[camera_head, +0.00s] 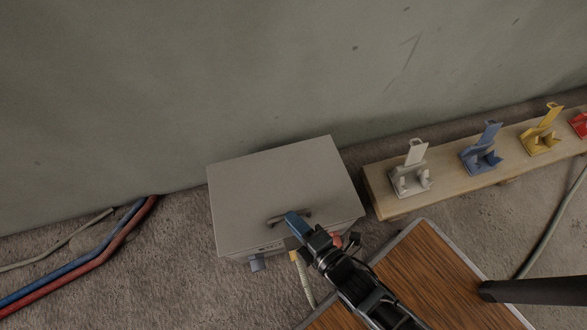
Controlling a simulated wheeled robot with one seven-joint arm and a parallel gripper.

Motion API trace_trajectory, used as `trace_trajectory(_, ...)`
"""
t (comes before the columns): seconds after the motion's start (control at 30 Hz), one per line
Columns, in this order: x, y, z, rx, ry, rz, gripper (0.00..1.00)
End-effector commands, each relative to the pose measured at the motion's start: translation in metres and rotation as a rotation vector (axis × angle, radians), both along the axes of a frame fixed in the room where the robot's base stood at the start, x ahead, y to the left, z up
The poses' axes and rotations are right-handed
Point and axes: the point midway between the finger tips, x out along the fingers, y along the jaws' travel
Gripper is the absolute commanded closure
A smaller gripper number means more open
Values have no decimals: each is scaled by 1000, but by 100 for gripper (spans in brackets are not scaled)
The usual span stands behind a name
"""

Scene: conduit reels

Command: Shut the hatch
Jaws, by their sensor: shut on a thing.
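A light grey box stands on the carpet near the wall, in the middle of the view. Its flat grey lid, the hatch (275,185), lies over the top and looks shut or nearly so; I cannot tell whether a gap is left at its front edge. A dark bar handle (275,219) is fixed near the hatch's front edge. My gripper (294,219) reaches in from the lower right, with a blue piece at its tip over the handle. It is shut on the handle, though the jaws partly hide the contact.
A wooden bench (450,186) with coloured holders stands right. A wood-topped surface (435,275) lies front right. Red and blue conduits (100,253) run left.

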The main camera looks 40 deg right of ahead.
Motion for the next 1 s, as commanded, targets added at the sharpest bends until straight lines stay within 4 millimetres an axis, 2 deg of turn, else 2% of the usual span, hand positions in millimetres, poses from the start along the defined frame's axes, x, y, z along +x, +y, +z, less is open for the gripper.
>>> trace_trajectory(0.03,-1,0,-14,-9,-23,-2,100)
trace_trajectory(0.3,-5,3,-33,-13,-34,0,100)
trace_trajectory(0.97,-10,4,-45,-11,-19,0,100)
trace_trajectory(1.0,-10,4,-45,-11,-19,0,82)
